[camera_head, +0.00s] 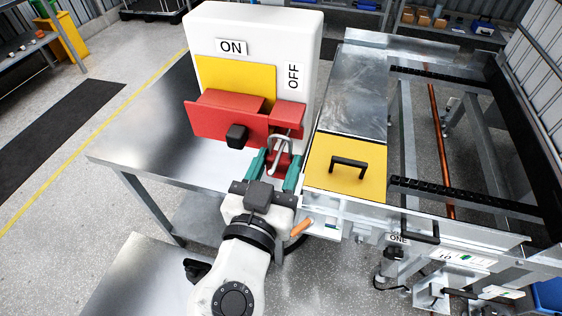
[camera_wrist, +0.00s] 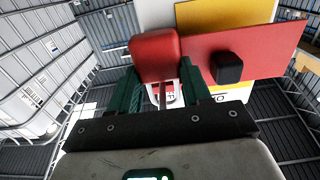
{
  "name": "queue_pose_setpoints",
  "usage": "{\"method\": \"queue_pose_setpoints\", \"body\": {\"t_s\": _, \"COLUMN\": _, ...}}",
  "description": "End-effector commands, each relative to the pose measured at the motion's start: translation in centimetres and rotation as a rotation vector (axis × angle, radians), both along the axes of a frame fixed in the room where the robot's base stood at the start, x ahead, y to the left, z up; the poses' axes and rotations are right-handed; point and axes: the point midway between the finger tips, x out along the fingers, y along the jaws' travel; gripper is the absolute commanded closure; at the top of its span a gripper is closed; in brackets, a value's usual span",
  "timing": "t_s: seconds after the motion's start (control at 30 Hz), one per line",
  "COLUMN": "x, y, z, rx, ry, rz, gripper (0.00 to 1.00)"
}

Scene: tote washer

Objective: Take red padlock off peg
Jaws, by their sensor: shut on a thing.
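The red padlock (camera_head: 279,166) hangs at the right end of the red switch bar (camera_head: 228,123), its grey shackle showing above my gripper. My gripper (camera_head: 277,160) has its two green fingers shut on the padlock from both sides. The shackle is close to a red block (camera_head: 287,116); the peg is not clearly visible, so I cannot tell whether the shackle is still around it. In the wrist view, a red rounded block (camera_wrist: 155,57) shows between the green fingers, with a thin rod below it. The bar's black knob (camera_wrist: 226,67) is to its right.
The white switch box (camera_head: 255,40), with ON and OFF labels and a yellow panel, stands on a steel table (camera_head: 150,130). Close on the right, a yellow panel (camera_head: 345,165) with a black handle sits on the conveyor frame. An orange-brown handle (camera_head: 301,227) is near my wrist.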

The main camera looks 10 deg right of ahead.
Motion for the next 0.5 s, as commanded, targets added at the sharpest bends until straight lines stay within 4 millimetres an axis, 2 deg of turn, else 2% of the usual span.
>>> {"method": "queue_pose_setpoints", "body": {"t_s": 0.5, "x": -2.2, "y": 0.9, "z": -0.1, "rx": -0.001, "ry": 0.000, "rz": 0.002, "gripper": 1.00}}
